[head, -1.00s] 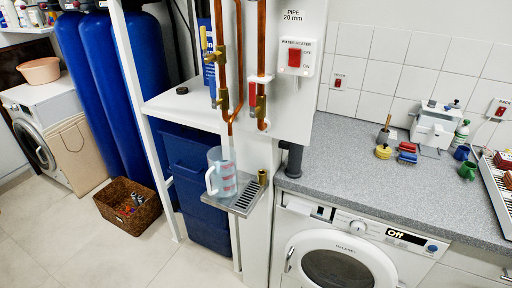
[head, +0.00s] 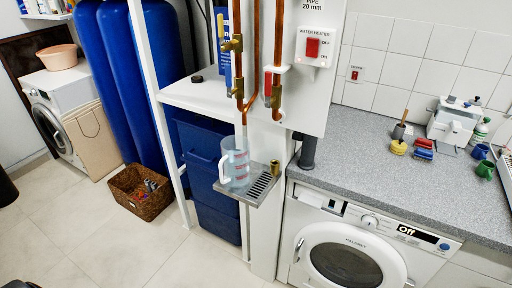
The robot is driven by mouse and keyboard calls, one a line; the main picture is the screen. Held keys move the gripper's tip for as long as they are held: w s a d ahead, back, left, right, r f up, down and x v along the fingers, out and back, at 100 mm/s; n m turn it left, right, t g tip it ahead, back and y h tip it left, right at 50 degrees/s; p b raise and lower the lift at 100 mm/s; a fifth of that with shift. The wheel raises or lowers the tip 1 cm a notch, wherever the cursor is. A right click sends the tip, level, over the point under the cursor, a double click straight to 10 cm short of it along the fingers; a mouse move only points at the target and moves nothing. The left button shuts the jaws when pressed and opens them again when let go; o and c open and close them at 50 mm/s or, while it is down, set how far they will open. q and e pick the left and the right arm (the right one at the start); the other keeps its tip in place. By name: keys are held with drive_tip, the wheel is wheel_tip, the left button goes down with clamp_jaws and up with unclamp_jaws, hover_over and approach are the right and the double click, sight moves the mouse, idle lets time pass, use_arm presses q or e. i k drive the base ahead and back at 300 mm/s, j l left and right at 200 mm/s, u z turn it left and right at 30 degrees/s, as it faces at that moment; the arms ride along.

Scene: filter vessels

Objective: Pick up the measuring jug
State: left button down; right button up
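The measuring jug (head: 236,166) is clear with red markings and a white handle on its left side. It stands upright on a metal drip tray (head: 262,187) with a slotted grille, below a copper pipe (head: 240,70). A pale vertical strip runs from the pipe end to the jug's mouth; I cannot tell if it is water. Neither of my grippers can be made out in the head view, and nothing is touching the jug. Dark shapes at the left edge and bottom left corner are too cut off to identify.
A short brass fitting (head: 274,167) stands at the tray's back corner. Blue bins (head: 207,185) are behind the jug to the left. A washing machine (head: 350,250) under the grey worktop (head: 370,150) is to the right. A wicker basket (head: 141,192) sits on the open floor.

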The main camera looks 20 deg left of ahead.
sight(235, 162)
drive_tip(key=i+l, duration=0.5)
drive_tip(key=l, duration=0.25)
drive_tip(key=i+l+u, duration=0.15)
drive_tip(key=l+u, duration=0.25)
drive_tip(key=i+l+u, duration=0.15)
drive_tip(key=u, duration=0.3)
drive_tip(key=l+u, duration=0.4)
drive_tip(key=u, duration=0.45)
drive_tip(key=i+l, duration=0.05)
